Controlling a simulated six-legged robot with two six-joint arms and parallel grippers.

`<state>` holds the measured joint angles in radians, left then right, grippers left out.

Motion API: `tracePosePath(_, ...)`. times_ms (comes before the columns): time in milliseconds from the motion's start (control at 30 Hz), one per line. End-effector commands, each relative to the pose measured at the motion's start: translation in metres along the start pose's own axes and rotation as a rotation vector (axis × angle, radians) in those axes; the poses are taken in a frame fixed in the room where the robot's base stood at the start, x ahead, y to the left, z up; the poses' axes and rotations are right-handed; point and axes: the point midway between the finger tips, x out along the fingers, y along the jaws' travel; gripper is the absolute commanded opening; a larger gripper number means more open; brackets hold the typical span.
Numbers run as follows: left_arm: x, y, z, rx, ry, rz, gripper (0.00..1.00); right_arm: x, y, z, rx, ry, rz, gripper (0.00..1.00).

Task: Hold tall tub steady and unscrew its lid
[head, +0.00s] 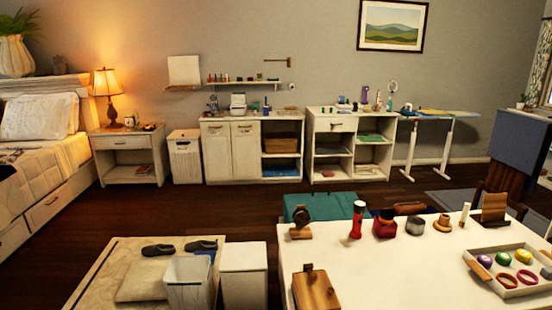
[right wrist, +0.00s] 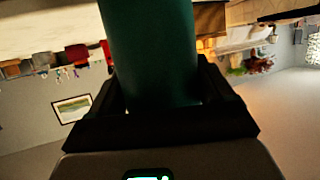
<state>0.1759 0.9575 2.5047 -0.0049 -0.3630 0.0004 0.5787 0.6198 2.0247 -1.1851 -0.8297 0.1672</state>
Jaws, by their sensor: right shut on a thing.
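In the right wrist view, a tall dark green cylinder (right wrist: 150,45), apparently the tub, stands between the fingers of my right gripper (right wrist: 163,95). The black fingers are shut on its two sides. The cylinder runs out of the top of the picture, and no lid can be made out on it. Neither the green cylinder nor my grippers show in the head view. My left gripper is in neither view.
A white table (head: 400,270) fills the lower right of the head view. On it are a wooden block (head: 315,288), a red flashlight (head: 357,219), a red jar (head: 384,224) and a tray (head: 497,288) of colored items. The table's middle is clear.

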Motion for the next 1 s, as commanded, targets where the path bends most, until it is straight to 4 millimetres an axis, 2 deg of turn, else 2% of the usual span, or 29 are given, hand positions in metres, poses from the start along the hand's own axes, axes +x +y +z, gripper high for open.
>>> tracePosePath(33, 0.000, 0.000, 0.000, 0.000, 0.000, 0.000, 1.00, -0.005, -0.028, 0.013, -0.020, -0.002, -0.076, 0.26)
tracePosePath(100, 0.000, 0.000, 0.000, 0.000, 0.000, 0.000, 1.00, -0.013, -0.065, 0.023, -0.060, 0.000, -0.182, 0.26)
tracePosePath(200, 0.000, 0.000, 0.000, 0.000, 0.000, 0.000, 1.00, -0.024, -0.107, 0.026, -0.111, 0.003, -0.306, 0.26)
tracePosePath(300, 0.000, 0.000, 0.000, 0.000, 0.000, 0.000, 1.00, -0.033, -0.133, 0.022, -0.148, 0.004, -0.393, 0.26)
tracePosePath(400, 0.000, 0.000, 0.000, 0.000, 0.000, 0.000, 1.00, -0.037, -0.144, 0.015, -0.170, 0.003, -0.448, 0.26)
tracePosePath(667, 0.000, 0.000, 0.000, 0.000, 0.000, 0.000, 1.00, -0.036, -0.146, 0.011, -0.178, 0.001, -0.480, 0.26)
tracePosePath(767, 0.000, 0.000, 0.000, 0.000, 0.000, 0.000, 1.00, -0.031, -0.153, 0.010, -0.189, 0.002, -0.513, 0.26)
tracePosePath(867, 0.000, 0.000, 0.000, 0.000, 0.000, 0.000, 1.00, -0.020, -0.171, 0.009, -0.220, 0.001, -0.595, 0.26)
tracePosePath(1000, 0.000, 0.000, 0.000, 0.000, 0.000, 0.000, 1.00, 0.003, -0.205, 0.006, -0.282, 0.002, -0.762, 0.26)
